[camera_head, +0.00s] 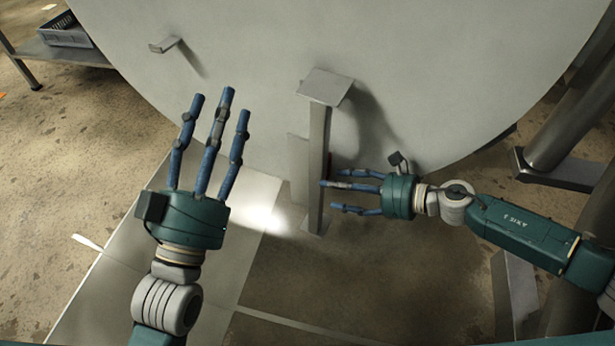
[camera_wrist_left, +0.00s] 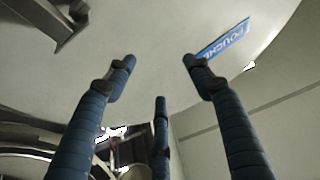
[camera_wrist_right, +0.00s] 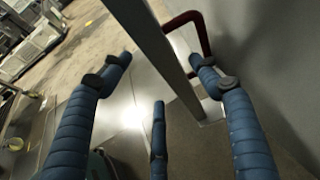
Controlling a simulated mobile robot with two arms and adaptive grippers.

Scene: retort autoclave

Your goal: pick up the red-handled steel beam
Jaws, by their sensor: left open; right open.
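The steel beam (camera_head: 317,150) stands nearly upright in front of the large pale round panel, with a flat plate on its top. In the right wrist view the beam (camera_wrist_right: 150,45) crosses the upper middle, and its red handle (camera_wrist_right: 206,38) loops out on the far side. Only a sliver of red shows in the head view. My right gripper (camera_head: 328,190) is open at the beam's lower half. One finger overlaps the beam in the picture; I cannot tell if it touches. My left gripper (camera_head: 222,103) is open and empty, left of the beam, with its fingers pointing up the picture.
The pale round panel (camera_head: 230,50) fills the upper middle, with a small bracket (camera_head: 165,45) on it. A blue sign (camera_wrist_left: 222,40) shows in the left wrist view. A grey crate (camera_head: 66,32) sits on a low table at far left. Metal legs (camera_head: 565,135) stand at right.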

